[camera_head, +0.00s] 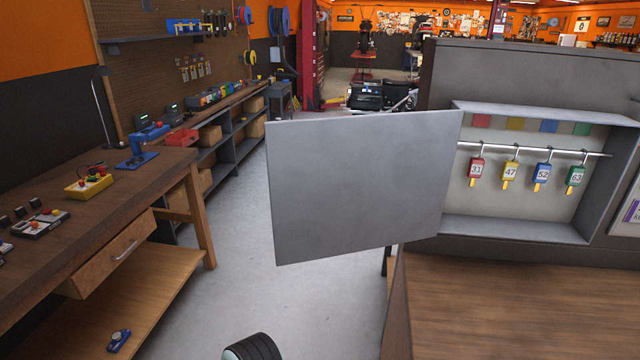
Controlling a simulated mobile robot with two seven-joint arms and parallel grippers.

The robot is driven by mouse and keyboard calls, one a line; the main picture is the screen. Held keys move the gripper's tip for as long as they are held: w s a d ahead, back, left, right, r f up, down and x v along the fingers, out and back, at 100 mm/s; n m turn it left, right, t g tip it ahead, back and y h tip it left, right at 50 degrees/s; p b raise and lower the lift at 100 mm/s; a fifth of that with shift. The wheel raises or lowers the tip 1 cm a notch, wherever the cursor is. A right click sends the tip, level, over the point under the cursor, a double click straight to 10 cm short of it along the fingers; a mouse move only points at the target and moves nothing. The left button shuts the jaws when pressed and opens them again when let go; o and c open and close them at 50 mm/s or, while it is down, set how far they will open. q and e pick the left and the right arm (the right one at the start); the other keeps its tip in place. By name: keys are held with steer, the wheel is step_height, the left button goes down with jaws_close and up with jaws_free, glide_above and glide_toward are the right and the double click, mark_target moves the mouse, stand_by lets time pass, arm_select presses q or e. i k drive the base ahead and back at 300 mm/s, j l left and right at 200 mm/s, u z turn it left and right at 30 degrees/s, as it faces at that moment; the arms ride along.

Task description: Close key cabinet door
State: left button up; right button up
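The key cabinet (528,228) is a grey open box set in a dark panel at the right. Its flat grey door (362,185) stands wide open, swung out to the left, with its right edge by the cabinet's left side. Inside, a red key tag (476,170), a yellow one (510,172), a blue one (542,174) and a green one (574,177) hang from a metal rod (600,155). A dark, ribbed rounded part at the bottom edge seems to be of my arm. No gripper fingers show.
A wooden counter (520,305) lies below the cabinet. A workbench (100,215) with an open drawer (112,255) and small devices stands at the left. Grey floor (235,270) is clear between them. A motorcycle (380,97) is farther back.

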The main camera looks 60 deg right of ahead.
mark_target(339, 185)
steer(key=i+z, duration=0.3)
steer(key=z, duration=0.2)
steer(key=i+z, duration=0.3)
steer(key=z, duration=0.2)
steer(key=i+j+z, duration=0.1)
steer(key=i+z, duration=0.15)
steer(key=z, duration=0.2)
steer(key=i+z, duration=0.15)
steer(key=z, duration=0.25)
steer(key=i+z, duration=0.1)
steer(key=z, duration=0.3)
steer(key=i+j+z, duration=0.15)
steer(key=z, duration=0.25)
steer(key=i+j+z, duration=0.1)
steer(key=z, duration=0.3)
steer(key=i+j+z, duration=0.15)
steer(key=z, duration=0.3)
steer(key=i+j+z, duration=0.15)
steer(key=z, duration=0.25)
steer(key=i+j+z, duration=0.1)
steer(key=j+z, duration=0.2)
steer(key=z, duration=0.15)
steer(key=j+z, duration=0.6)
steer(key=j, duration=0.2)
steer(key=k, duration=0.2)
steer(key=j, duration=0.4)
